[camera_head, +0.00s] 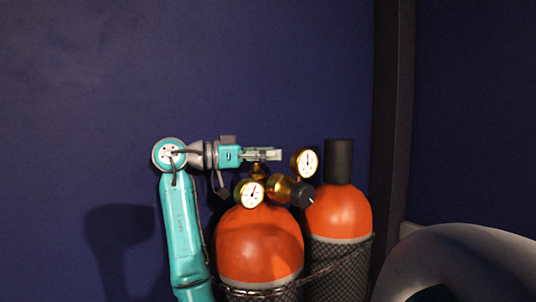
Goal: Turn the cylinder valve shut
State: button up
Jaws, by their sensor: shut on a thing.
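The brass cylinder valve (258,171) stands on top of the front orange cylinder (260,246). A brass regulator body with a black knob (301,195) sticks out to its right. My gripper (276,154) reaches in from the left, level, directly over the valve's top. Its fingers are shut on the top of the cylinder valve. The fingers hide the gripped part, so its shape and turn angle cannot be seen.
Two round white-faced gauges, one low at the front (251,194) and one higher right (305,163), sit close to my gripper. A second orange cylinder (338,212) with a black cap (338,161) stands right. A dark post (392,120) rises behind. Space above is clear.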

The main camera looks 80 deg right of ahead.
jog(key=shift+a+m+g+y, duration=0.1)
jog(key=shift+m+g+y, duration=0.35)
jog(key=shift+y, duration=0.35)
jog(key=shift+w+m, duration=0.1)
jog(key=shift+m, duration=0.15)
jog(key=o, duration=0.9)
jog(key=shift+o, duration=0.2)
notch_tip(320, 180, up, 10)
